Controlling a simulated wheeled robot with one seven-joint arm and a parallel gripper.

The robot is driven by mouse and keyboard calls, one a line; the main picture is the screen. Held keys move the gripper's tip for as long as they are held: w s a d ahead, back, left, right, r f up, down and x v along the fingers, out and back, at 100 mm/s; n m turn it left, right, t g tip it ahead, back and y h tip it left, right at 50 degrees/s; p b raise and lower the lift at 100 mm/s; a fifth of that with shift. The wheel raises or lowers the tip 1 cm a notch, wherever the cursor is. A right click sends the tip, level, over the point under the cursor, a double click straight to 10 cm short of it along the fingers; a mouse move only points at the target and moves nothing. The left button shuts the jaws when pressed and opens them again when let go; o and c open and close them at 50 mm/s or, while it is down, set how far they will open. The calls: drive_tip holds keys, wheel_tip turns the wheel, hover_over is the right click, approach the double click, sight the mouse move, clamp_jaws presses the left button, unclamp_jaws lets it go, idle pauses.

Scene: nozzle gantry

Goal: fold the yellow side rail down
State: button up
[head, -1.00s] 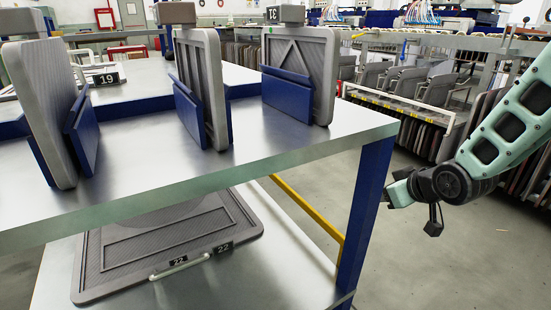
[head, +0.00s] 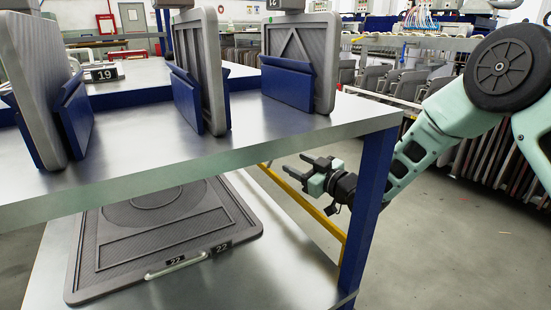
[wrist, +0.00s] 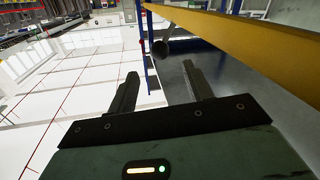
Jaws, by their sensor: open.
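The yellow side rail (head: 326,227) runs along the right side of the rack, above the lower shelf. Its far part shows beneath the upper shelf, and its near end is by the blue front post. My gripper (head: 293,164) is open and empty, beyond the blue post and just outside the rail. The fingers point left toward the rail, apart from it as far as I can see. In the wrist view the rail (wrist: 255,47) crosses the upper right, beyond and to the right of my open fingers (wrist: 158,76).
The blue post (head: 368,195) stands close in front of my arm. The upper shelf (head: 230,160) holds grey panels in blue holders. A grey panel marked 22 (head: 165,240) lies on the lower shelf (head: 285,280). Open floor (head: 450,240) lies to the right.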

drive_tip(key=b+x, duration=0.3)
drive_tip(key=x, duration=0.6)
drive_tip(key=shift+f, duration=0.15)
drive_tip(key=shift+w+a, duration=0.25)
drive_tip(key=shift+a, duration=0.1)
